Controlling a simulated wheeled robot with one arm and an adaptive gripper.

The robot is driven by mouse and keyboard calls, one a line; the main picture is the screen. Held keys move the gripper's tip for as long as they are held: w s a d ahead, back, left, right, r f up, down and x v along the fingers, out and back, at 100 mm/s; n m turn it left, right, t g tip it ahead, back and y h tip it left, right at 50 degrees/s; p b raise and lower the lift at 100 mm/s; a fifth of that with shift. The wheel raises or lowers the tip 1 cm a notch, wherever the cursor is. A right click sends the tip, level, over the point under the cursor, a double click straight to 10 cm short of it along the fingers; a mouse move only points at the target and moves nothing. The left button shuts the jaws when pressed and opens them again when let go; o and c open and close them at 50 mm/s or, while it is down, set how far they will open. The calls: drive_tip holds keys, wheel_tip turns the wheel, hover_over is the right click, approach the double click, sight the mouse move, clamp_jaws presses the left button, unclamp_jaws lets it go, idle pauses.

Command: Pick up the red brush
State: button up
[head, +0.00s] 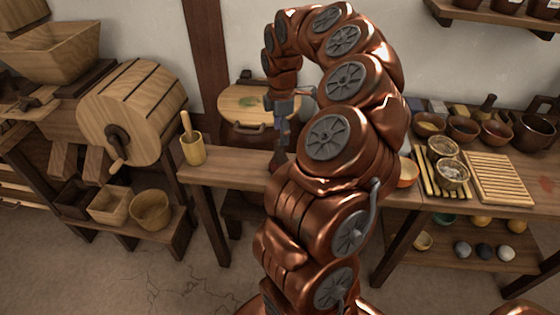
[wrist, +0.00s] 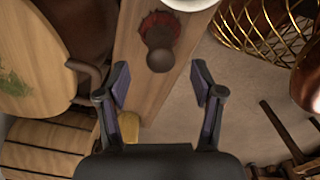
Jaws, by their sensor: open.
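The red brush (wrist: 160,35) lies on the wooden bench top (wrist: 136,62) in the wrist view. It has a dark round brown handle with red bristles fanning out at its far side. My gripper (wrist: 161,76) is open and empty, its two dark fingers spread either side of the bench strip. The brush's handle shows just beyond the gap between the fingertips, apart from them. In the head view my gripper (head: 282,148) points down over the bench; my arm hides much there, and I cannot make out the brush clearly.
A pale bowl (wrist: 190,3) stands close beyond the brush. A golden wire basket (wrist: 262,25) is at the right, a round wooden lid (wrist: 35,65) at the left. A mortar with pestle (head: 193,148) stands on the bench's left end; a slatted rack (head: 497,178) lies at right.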

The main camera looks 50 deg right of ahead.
sight(280, 148)
drive_tip(key=shift+w+a+f+p, duration=0.1)
drive_tip(key=shift+f+p, duration=0.2)
drive_tip(key=shift+f, duration=1.4)
drive_tip(key=shift+a+f+p, duration=0.1)
drive_tip(key=shift+f+p, duration=0.2)
drive_tip(key=shift+f, duration=1.4)
drive_tip(key=shift+c, duration=0.2)
clamp_jaws()
